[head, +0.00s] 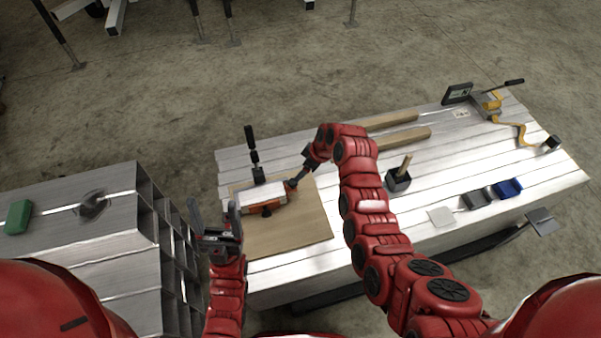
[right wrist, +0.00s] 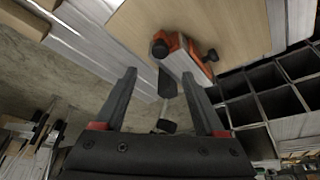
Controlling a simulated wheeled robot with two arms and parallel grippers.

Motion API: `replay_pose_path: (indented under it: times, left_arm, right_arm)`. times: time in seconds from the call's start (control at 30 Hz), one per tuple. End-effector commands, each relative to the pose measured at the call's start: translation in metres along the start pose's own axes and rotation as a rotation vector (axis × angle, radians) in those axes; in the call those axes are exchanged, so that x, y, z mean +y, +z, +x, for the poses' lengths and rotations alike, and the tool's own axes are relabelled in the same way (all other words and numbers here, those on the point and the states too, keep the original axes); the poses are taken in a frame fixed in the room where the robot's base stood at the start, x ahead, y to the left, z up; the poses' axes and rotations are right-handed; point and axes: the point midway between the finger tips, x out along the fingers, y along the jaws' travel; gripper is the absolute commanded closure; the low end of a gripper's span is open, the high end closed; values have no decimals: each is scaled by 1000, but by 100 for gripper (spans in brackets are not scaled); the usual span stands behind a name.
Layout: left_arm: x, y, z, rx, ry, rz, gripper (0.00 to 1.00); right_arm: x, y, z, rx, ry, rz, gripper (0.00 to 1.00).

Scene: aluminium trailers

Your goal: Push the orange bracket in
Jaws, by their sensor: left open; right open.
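The orange bracket (head: 268,211) sits along the near side of a pale metal block on the wooden board, with a dark knob on it. In the right wrist view the orange bracket (right wrist: 178,42) shows beyond my fingertips, with black knobs at its ends. My right gripper (head: 293,183) reaches in by the right end of the block; in its wrist view its two fingers (right wrist: 159,72) are apart with nothing held between them. Whether it touches the bracket I cannot tell. My left gripper (head: 214,211) is open and empty, left of the board, fingers pointing up.
The wooden board (head: 310,230) lies on the aluminium trailer bed (head: 420,215). A black-handled clamp (head: 253,152) stands behind the block. Wooden bars (head: 400,138), a black cup (head: 398,180) and a blue bin (head: 508,188) are to the right. A compartmented metal stack (head: 90,235) stands left.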

Motion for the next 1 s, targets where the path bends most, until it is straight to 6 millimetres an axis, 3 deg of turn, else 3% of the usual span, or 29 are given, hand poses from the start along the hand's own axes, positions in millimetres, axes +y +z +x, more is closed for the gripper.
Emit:
replay_pose_path:
  times: [0.33,0.5,1.0]
  left_arm:
    - [0,2,-10,0,0,0,29]
    - [0,2,-12,0,0,0,29]
    - [0,2,-12,0,0,0,29]
  right_arm:
    - [1,0,-52,2,4,1,28]
    - [0,0,-69,0,0,1,28]
    - [-1,0,-74,-1,-1,0,28]
